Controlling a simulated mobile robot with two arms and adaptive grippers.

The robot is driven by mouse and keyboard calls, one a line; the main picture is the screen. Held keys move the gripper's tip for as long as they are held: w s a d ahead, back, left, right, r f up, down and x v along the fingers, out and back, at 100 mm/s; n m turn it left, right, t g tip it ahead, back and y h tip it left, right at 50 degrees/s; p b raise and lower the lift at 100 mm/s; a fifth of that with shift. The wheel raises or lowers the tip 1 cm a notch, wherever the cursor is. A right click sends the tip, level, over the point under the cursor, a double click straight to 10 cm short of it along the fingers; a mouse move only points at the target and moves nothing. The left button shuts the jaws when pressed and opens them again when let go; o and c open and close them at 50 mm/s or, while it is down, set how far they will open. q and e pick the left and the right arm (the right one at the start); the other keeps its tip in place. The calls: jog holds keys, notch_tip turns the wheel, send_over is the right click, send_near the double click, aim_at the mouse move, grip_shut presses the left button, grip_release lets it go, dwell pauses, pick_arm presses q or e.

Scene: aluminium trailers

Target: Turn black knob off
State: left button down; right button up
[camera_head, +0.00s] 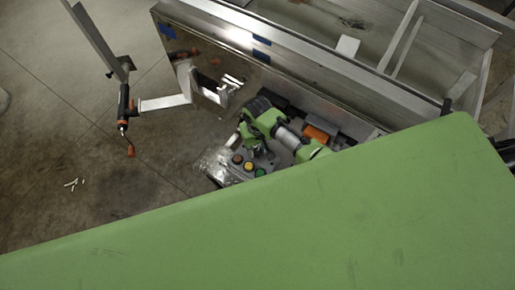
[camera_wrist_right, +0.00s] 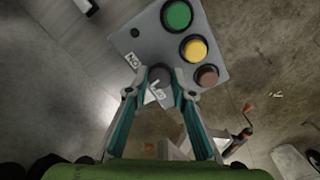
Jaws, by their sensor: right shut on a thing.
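A grey control box (camera_wrist_right: 222,40) carries green (camera_wrist_right: 177,15), yellow (camera_wrist_right: 194,48) and brown (camera_wrist_right: 207,76) round buttons in the right wrist view. The dark knob (camera_wrist_right: 160,73) sits at the near edge of its face, beside small white labels. My right gripper (camera_wrist_right: 159,78) has one finger on each side of the knob and is shut on it. The knob's exact turn is hard to read. In the head view, the box (camera_head: 235,174) stands under my right gripper (camera_head: 258,146), which hides the knob. My left gripper is in neither view.
An aluminium trailer (camera_head: 285,55) stands behind the box. A metal bracket (camera_head: 165,102) with a black and orange crank handle (camera_head: 123,110) juts out at its left. The concrete floor (camera_head: 60,130) at the left is mostly clear, with small white pieces (camera_head: 74,183) on it.

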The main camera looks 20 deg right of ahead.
aim_at(258, 152)
jog(key=n, duration=0.3)
jog(key=shift+n, duration=2.1)
jog(key=o, duration=1.1)
jog(key=shift+o, duration=0.2)
notch_tip(258, 152, up, 12)
